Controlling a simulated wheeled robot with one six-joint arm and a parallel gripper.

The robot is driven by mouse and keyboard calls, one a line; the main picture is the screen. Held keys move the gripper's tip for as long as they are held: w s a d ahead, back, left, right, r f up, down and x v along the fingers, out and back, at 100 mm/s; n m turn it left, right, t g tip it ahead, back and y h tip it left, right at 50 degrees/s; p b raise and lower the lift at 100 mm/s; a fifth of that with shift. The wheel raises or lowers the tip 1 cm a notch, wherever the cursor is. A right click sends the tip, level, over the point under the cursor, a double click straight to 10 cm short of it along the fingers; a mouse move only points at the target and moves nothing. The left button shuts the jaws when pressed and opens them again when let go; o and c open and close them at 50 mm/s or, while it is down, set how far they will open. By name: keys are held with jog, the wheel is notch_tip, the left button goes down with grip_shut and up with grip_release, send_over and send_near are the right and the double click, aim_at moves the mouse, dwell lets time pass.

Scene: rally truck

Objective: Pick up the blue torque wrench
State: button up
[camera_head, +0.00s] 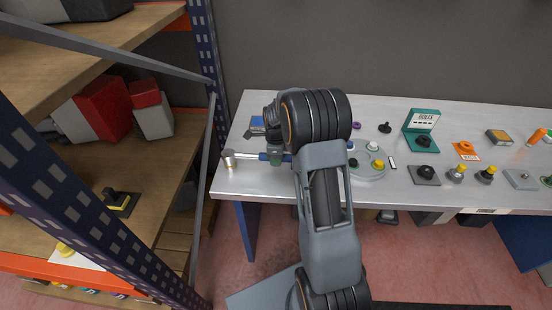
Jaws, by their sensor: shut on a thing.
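The blue torque wrench (264,156) shows near the left end of the grey workbench (260,180). Its metal head (229,158) points left, and a light shaft leads to the blue handle. My gripper (276,156) is shut on the handle. My arm reaches up from the lower middle and covers the right part of the wrench. I cannot tell whether the wrench touches the benchtop or is slightly raised.
A round tray (371,178) with small coloured knobs stands right of my arm. A teal box (421,119), orange piece (466,150) and several small parts lie farther right. A shelf rack with a blue post (206,45) stands close on the left. The bench's front-left strip is clear.

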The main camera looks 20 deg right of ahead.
grip_shut()
jog(key=shift+r, duration=0.15)
